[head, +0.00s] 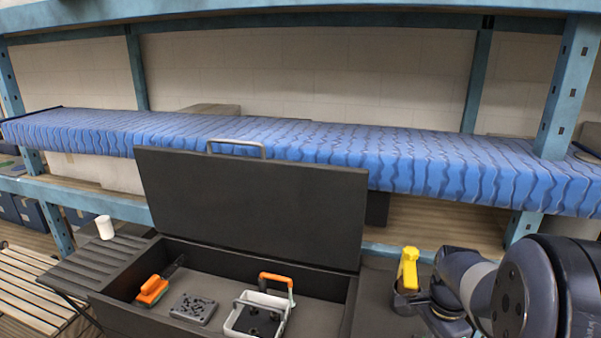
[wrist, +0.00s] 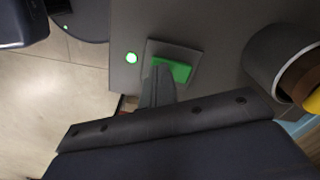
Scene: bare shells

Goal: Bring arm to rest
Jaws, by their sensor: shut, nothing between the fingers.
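My arm (head: 500,290) is folded at the lower right of the head view, beside the open black box. My gripper (wrist: 158,75) shows in the wrist view as narrow grey fingers, shut and empty, pointing toward a grey surface with a green patch (wrist: 175,70). I cannot tell whether the fingertips touch that surface. In the head view the fingers cannot be made out behind the arm links.
A white cup (head: 104,227) stands left. A yellow object (head: 407,270) is close to my arm. A blue-covered shelf (head: 300,150) spans behind.

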